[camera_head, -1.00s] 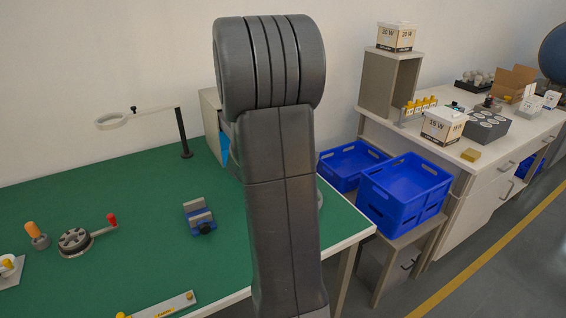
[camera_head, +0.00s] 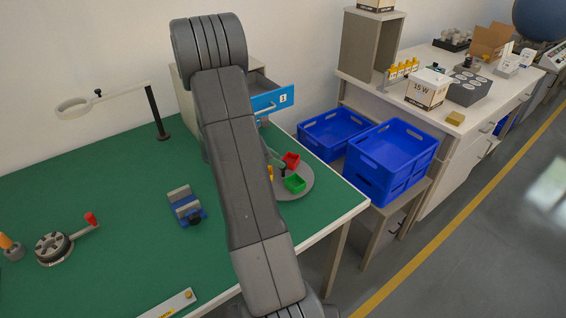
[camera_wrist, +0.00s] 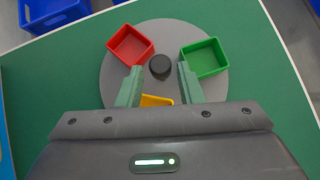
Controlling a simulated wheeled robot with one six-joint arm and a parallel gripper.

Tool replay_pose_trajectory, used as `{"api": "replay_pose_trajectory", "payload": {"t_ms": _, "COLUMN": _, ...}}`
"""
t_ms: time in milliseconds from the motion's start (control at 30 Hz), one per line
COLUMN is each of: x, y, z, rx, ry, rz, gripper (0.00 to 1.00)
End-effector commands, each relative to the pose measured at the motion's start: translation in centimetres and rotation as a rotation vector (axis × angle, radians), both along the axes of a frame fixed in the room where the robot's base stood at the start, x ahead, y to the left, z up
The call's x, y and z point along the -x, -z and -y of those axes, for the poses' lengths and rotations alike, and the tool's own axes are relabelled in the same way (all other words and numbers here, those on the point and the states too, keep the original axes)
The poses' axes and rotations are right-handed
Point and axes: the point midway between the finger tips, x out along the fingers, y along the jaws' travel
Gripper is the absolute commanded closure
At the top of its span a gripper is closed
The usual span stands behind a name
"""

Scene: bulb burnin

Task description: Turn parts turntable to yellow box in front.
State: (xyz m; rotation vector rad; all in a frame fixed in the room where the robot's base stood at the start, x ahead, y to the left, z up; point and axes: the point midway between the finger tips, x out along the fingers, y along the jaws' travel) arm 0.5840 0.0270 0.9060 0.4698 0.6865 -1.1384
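The parts turntable (camera_wrist: 165,30) is a grey disc with a black centre knob (camera_wrist: 160,67). In the wrist view it carries a red box (camera_wrist: 130,46) at left, a green box (camera_wrist: 204,59) at right and the yellow box (camera_wrist: 157,101) on the side nearest my gripper, partly hidden by it. In the head view the turntable (camera_head: 303,187) sits at the green table's right end, partly behind my arm. My gripper (camera_wrist: 160,68) is open over the disc, with its fingertips either side of the knob in the picture. I cannot tell whether they touch anything.
A drawer with a blue front (camera_head: 272,101) stands open behind the turntable. Blue crates (camera_head: 392,153) stand right of the table. A blue vise (camera_head: 186,205), a crank wheel (camera_head: 54,247) and a magnifier stand (camera_head: 158,112) are on the table to the left.

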Motion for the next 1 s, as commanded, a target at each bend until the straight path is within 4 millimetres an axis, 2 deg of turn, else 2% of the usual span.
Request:
{"api": "replay_pose_trajectory", "payload": {"t_ms": 100, "x": -0.4, "y": 1.4, "z": 1.4, "rx": 0.0, "ry": 0.004, "rz": -0.002, "gripper": 0.67}}
{"api": "replay_pose_trajectory", "payload": {"t_ms": 267, "x": -0.9, "y": 2.5, "z": 2.4, "rx": -0.001, "ry": 0.003, "rz": 0.0, "gripper": 0.67}}
{"api": "replay_pose_trajectory", "payload": {"t_ms": 633, "x": -1.0, "y": 2.9, "z": 2.7, "rx": -0.001, "ry": 0.0, "rz": 0.001, "gripper": 0.67}}
{"api": "replay_pose_trajectory", "payload": {"t_ms": 800, "x": -1.0, "y": 2.9, "z": 2.7, "rx": -0.001, "ry": 0.0, "rz": 0.001, "gripper": 1.0}}
{"api": "replay_pose_trajectory", "payload": {"t_ms": 1000, "x": -1.0, "y": 2.9, "z": 2.7, "rx": -0.002, "ry": -0.002, "rz": 0.002, "gripper": 1.0}}
